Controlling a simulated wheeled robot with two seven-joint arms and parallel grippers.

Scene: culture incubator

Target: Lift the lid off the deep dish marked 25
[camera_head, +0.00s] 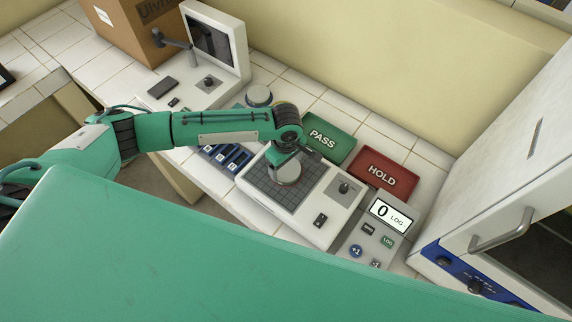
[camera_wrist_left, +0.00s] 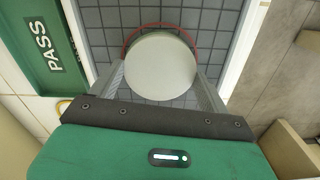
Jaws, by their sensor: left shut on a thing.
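A round pale dish (camera_head: 287,174) sits on the dark gridded plate (camera_head: 262,187) of a white device. Its pale round top (camera_wrist_left: 160,66) fills the middle of the left wrist view, with a thin red ring (camera_wrist_left: 133,36) showing around its far edge. I cannot read any number on it. My left gripper (camera_head: 292,160) points down over the dish, its fingers on either side of the round top, shut on it. Whether the lid is apart from the dish cannot be told. My right gripper is not in view.
A green PASS tray (camera_head: 328,137) and a red HOLD tray (camera_head: 384,174) lie behind and right of the plate. A counter reading 0 (camera_head: 391,214) stands at the right, near a white incubator (camera_head: 505,150). Another round container (camera_head: 259,95) and a blue labelled rack (camera_head: 226,158) are to the left.

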